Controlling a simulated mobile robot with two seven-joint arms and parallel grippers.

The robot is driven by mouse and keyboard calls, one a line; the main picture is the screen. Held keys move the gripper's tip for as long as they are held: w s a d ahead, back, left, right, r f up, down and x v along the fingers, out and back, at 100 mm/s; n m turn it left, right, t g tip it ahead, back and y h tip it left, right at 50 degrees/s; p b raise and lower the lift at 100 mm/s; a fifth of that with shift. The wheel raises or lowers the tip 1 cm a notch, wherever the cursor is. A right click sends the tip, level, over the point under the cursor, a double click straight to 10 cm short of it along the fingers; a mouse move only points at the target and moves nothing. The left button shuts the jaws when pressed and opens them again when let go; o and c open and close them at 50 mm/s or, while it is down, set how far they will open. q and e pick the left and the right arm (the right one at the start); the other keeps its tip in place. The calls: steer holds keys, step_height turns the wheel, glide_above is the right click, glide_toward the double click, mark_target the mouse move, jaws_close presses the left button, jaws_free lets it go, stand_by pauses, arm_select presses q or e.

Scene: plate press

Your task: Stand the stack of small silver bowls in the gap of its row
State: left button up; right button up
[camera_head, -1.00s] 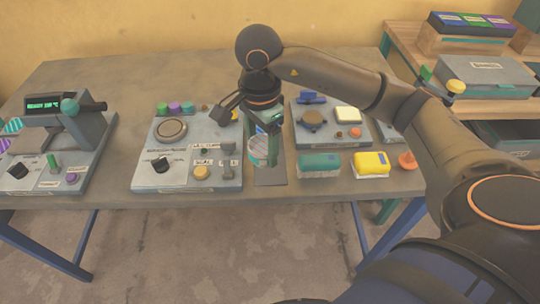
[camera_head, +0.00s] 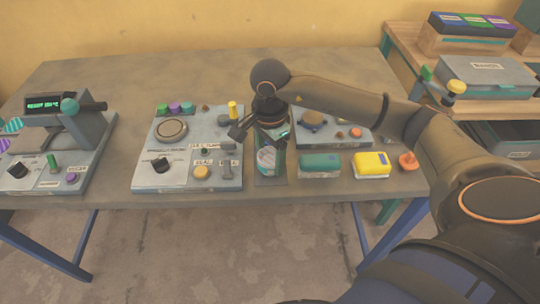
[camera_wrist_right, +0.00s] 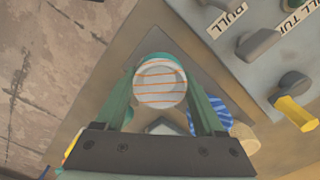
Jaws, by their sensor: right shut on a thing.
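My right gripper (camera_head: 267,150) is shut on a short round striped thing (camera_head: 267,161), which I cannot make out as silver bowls. In the right wrist view this striped thing (camera_wrist_right: 160,83) shows a pale round top with orange stripes and a teal edge, between the green fingers of my right gripper (camera_wrist_right: 160,100). It is over a dark rectangular mat (camera_head: 270,181) in the gap between the middle control panel (camera_head: 150,184) and a teal block (camera_head: 319,165). I cannot tell whether it touches the mat. My left gripper is out of view.
A yellow block (camera_head: 371,165) and an orange cone (camera_head: 408,161) stand right of the teal block along the table's front. A second panel (camera_head: 345,138) lies behind them. A machine with a lit display (camera_head: 45,104) stands at the left. Shelves with boxes (camera_head: 485,75) are at the right.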

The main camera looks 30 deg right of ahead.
mark_target(270, 155)
steer(key=o, duration=1.5)
steer(key=shift+c, duration=0.2)
step_height(270, 155, up, 12)
steer(key=p, duration=0.1)
steer(key=shift+r, duration=0.1)
